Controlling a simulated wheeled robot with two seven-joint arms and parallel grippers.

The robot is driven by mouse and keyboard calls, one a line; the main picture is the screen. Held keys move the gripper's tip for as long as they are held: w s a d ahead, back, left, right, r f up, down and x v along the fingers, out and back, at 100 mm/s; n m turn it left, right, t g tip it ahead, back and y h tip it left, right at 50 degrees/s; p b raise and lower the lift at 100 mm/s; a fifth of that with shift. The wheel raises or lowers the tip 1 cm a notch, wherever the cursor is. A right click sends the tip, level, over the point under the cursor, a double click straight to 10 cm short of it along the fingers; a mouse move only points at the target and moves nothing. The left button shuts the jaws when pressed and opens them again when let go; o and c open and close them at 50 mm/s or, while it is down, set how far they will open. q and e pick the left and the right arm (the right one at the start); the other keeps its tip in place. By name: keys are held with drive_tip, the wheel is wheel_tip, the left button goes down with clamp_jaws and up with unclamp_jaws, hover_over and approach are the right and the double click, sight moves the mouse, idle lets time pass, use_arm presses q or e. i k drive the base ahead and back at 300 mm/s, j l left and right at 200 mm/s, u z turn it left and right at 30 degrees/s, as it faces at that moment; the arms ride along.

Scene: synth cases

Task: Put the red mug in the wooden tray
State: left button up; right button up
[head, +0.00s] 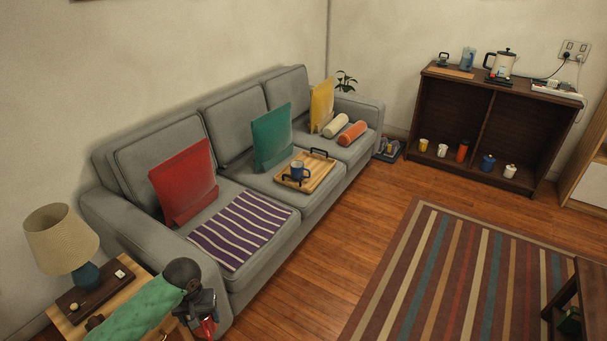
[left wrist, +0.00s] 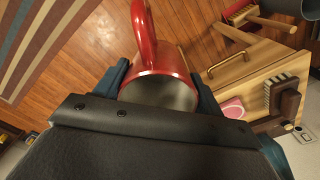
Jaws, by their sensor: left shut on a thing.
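The red mug (head: 208,328) is in my left gripper (head: 203,312), low in the head view, in front of the sofa's near end. In the left wrist view the mug (left wrist: 163,60) sits between the two dark blue fingers of the gripper (left wrist: 163,84), its handle toward the top and its open mouth facing the camera. The wooden tray (head: 320,167) lies on the sofa's middle seat, well away from the gripper. It has dark handles, and a blue mug (head: 297,171) stands in it. My right gripper does not show.
The grey sofa (head: 240,283) holds a red cushion (head: 182,178), a teal cushion (head: 271,138) and a striped purple cloth (head: 238,228). A side table with a lamp (head: 62,238) stands left of the gripper. Wooden floor (head: 300,262) is clear before the sofa.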

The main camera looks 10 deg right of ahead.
sight(316, 167)
drive_tip(key=i+l, duration=1.15)
drive_tip(key=i, duration=0.2)
drive_tip(key=i+l, duration=0.6)
drive_tip(key=i+l+z, duration=0.1)
drive_tip(key=i+l, duration=0.45)
drive_tip(key=i, duration=0.2)
